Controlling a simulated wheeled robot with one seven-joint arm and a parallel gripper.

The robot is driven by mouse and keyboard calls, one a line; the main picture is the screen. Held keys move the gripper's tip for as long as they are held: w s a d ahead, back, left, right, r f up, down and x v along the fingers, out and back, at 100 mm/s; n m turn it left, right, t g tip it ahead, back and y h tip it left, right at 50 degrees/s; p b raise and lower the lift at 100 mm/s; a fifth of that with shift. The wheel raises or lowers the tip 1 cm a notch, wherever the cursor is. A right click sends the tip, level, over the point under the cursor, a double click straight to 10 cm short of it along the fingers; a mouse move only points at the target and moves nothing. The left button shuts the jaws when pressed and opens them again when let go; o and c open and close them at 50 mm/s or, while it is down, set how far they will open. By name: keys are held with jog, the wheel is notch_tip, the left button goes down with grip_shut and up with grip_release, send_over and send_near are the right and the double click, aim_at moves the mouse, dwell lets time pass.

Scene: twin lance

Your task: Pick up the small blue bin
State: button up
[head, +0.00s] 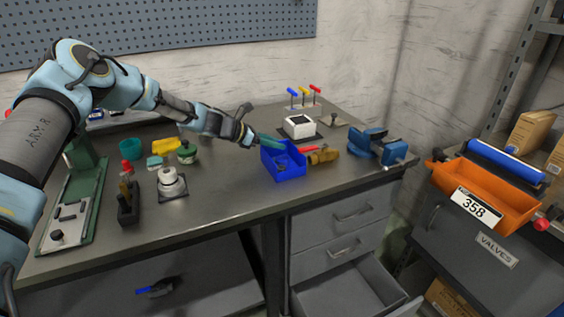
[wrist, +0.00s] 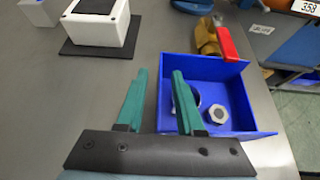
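The small blue bin (head: 284,168) sits on the workbench near its front edge. In the wrist view the blue bin (wrist: 245,97) holds a hex metal piece (wrist: 216,114) and another round metal part partly hidden by a finger. My gripper (head: 268,141) is at the bin's left side in the head view. In the wrist view my gripper (wrist: 160,72) has its two teal fingers apart. The bin's left wall appears between them, one finger outside and one over the inside. I cannot tell whether either finger touches the wall.
A brass valve with a red handle (head: 308,150) stands close behind the bin at right. A blue vise (head: 368,145) is farther right. A white box on a dark pad (head: 299,126) stands behind. Bare bench lies left of the bin. A drawer (head: 360,290) below is open.

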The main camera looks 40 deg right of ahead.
grip_shut()
dwell(1.2)
